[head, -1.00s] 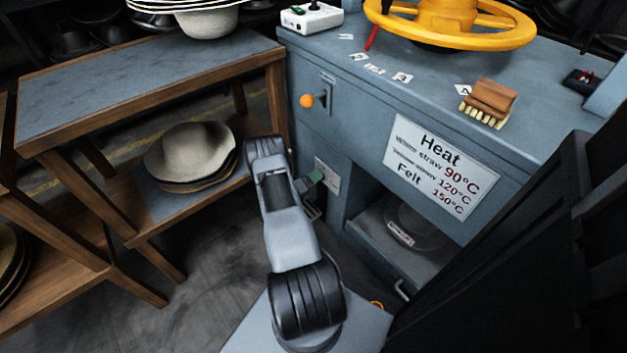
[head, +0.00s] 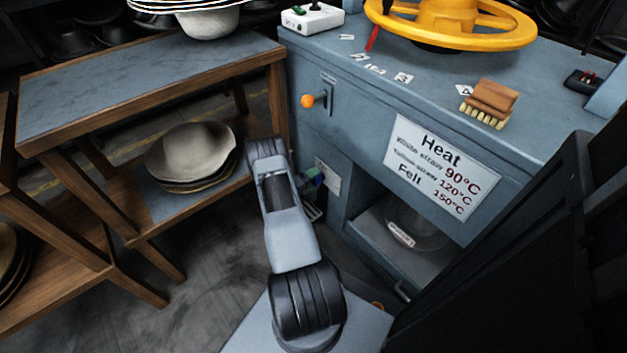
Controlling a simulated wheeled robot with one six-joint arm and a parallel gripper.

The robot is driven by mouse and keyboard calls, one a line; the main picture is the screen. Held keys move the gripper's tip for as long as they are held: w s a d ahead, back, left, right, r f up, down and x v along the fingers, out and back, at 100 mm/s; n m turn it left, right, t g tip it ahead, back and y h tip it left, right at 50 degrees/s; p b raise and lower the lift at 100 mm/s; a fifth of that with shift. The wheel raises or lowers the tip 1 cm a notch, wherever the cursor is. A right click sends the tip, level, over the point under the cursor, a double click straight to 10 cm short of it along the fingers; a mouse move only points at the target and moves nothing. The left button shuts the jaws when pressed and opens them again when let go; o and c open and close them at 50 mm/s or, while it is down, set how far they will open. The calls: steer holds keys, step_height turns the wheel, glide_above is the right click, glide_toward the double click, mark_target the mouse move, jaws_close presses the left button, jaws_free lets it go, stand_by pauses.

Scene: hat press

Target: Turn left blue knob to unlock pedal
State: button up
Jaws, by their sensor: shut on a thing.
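My arm reaches forward from the bottom middle to the lower left front of the blue-grey press cabinet (head: 365,110). My gripper (head: 311,181) shows only in part beside the wrist, close to a pale plate (head: 329,177) on the cabinet front. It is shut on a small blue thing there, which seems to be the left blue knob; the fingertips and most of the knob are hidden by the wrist. The knob's turn angle cannot be read. I cannot make out the pedal.
A wooden shelf unit (head: 150,75) with hats (head: 190,150) stands close on the left. An orange-tipped lever (head: 308,101) sticks out above the plate. A heat sign (head: 440,165) is on the cabinet, with an open recess below. A yellow wheel (head: 450,25) and brush (head: 488,103) are on top.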

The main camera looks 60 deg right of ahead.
stand_by(0.3)
steer(key=o, duration=0.9)
steer(key=shift+o, duration=0.2)
steer(key=shift+a, duration=0.1)
steer(key=p+v, duration=0.3)
steer(key=v, duration=1)
steer(key=shift+a, duration=0.25)
steer(key=shift+w, duration=0.15)
